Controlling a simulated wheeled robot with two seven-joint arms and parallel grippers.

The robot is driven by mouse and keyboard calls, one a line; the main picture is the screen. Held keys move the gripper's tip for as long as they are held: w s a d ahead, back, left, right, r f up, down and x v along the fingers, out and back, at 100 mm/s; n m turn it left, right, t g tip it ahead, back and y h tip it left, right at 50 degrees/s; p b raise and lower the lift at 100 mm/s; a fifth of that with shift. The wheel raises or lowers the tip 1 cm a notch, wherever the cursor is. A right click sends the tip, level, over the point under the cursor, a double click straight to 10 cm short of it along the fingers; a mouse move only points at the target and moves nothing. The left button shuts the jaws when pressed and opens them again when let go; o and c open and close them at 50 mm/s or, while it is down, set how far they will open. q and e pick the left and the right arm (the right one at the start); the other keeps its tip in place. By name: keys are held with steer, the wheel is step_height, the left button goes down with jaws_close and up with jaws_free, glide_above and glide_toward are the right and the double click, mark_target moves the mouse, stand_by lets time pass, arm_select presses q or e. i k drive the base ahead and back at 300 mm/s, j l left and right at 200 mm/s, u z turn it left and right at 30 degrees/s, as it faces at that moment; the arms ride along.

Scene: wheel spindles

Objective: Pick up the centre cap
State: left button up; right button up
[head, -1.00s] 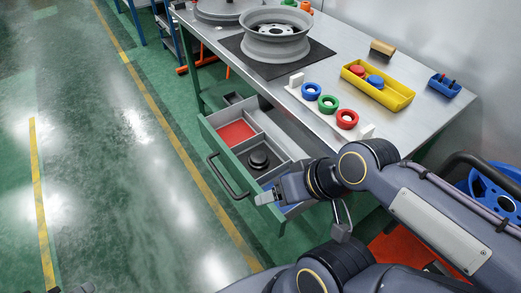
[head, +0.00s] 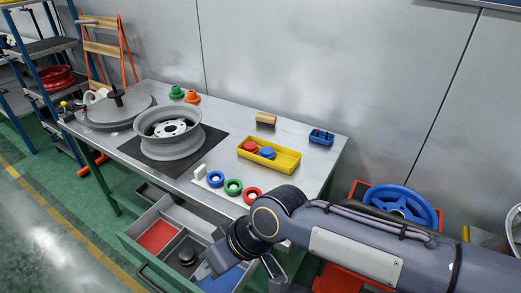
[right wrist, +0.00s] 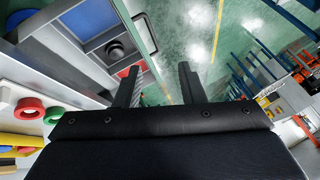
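A round black piece with a raised middle, which looks like the centre cap (head: 187,256), sits in a grey compartment of the open drawer (head: 128,241). It also shows in the right wrist view (right wrist: 114,50), at upper left. My right gripper (head: 211,266) is over the blue-floored end of the drawer, just right of the black piece and apart from it. In the right wrist view its two fingers (right wrist: 157,84) stand wide apart with nothing between them. My left gripper is in neither current view.
The bench (head: 235,116) above the drawer carries a wheel rim (head: 168,143) on a black mat, a yellow tray (head: 284,166) and a rack with blue, green and red rings (head: 233,187). A blue wheel (head: 408,204) is at right. Open floor (head: 45,235) lies left of the drawer.

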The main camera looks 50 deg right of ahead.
mark_target(268, 152)
steer(key=z, duration=1.85)
steer(key=u, duration=1.55)
steer(key=l+u, duration=0.1)
steer(key=l, duration=0.35)
steer(key=k+l+u, duration=0.15)
steer(key=l, duration=0.35)
steer(key=l+u, duration=0.1)
steer(key=l, duration=0.35)
